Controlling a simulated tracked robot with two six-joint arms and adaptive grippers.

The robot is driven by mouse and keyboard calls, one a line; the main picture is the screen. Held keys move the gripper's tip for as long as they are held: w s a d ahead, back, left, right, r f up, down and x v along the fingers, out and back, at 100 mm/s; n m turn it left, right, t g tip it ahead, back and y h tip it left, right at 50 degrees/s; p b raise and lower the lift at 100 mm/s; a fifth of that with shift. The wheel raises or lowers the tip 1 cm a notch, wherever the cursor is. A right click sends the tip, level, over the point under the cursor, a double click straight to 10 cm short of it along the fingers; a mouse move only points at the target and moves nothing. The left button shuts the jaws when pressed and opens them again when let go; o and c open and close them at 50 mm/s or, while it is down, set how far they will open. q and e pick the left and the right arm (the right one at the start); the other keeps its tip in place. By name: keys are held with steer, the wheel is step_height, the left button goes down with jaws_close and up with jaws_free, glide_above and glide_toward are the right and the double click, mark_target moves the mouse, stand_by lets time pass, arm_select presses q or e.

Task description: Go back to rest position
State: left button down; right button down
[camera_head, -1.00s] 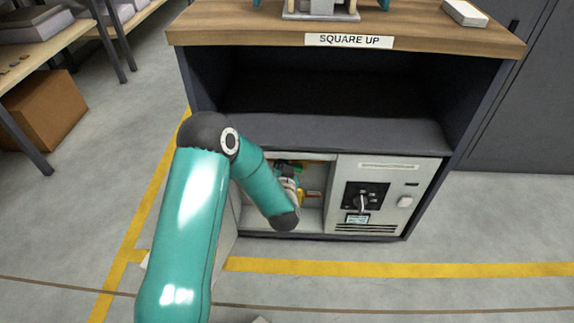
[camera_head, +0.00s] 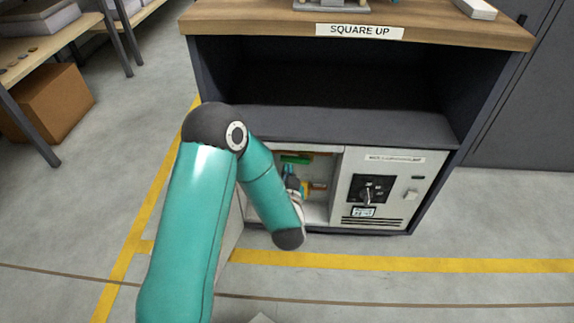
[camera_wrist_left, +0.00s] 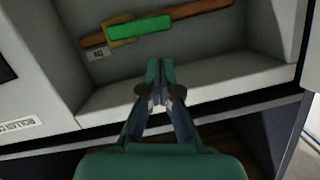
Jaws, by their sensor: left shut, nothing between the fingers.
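My left arm comes in from the lower left in the head view and bends down in front of the cabinet's open lower compartment (camera_head: 318,214). My left gripper (camera_head: 291,175) is partly hidden by its own wrist there. In the left wrist view the left gripper (camera_wrist_left: 160,72) is shut, with its fingertips together and nothing between them. Beyond the fingertips is the pale compartment with a green block (camera_wrist_left: 140,27) on an orange-brown bar (camera_wrist_left: 195,9). The green block also shows in the head view (camera_head: 295,159). My right gripper is not in view.
A grey panel with a black dial plate (camera_head: 369,189) is right of the compartment. Above is an empty dark shelf (camera_head: 330,90) under a wooden top labelled SQUARE UP (camera_head: 359,31). A cardboard box (camera_head: 50,103) and tables stand at left. Yellow-lined floor in front is mostly clear.

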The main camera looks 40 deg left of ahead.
arm_select(q)
steer(key=s+d+f+m+g+h+p, duration=0.1)
steer(key=s+d+f+g+h, duration=0.1)
steer(key=s+d+f+h, duration=0.4)
steer(key=s+d+f+m+g+h+p, duration=0.1)
steer(key=s+d+f+g, duration=0.1)
steer(key=d+f, duration=0.35)
steer(key=s+d+f+g+h, duration=0.3)
steer(key=s+d+f+g, duration=0.15)
steer(key=s, duration=0.35)
steer(key=s+d+f+g+h, duration=0.3)
steer(key=s+d, duration=0.2)
steer(key=s, duration=0.2)
step_height(320, 180, up, 38)
steer(key=s+p, duration=0.1)
steer(key=p, duration=3.7)
steer(key=shift+s+r+n, duration=0.15)
steer(key=shift+r+n, duration=0.1)
steer(key=shift+n, duration=0.15)
steer(key=shift+d+f+g, duration=0.1)
steer(key=shift+g, duration=0.15)
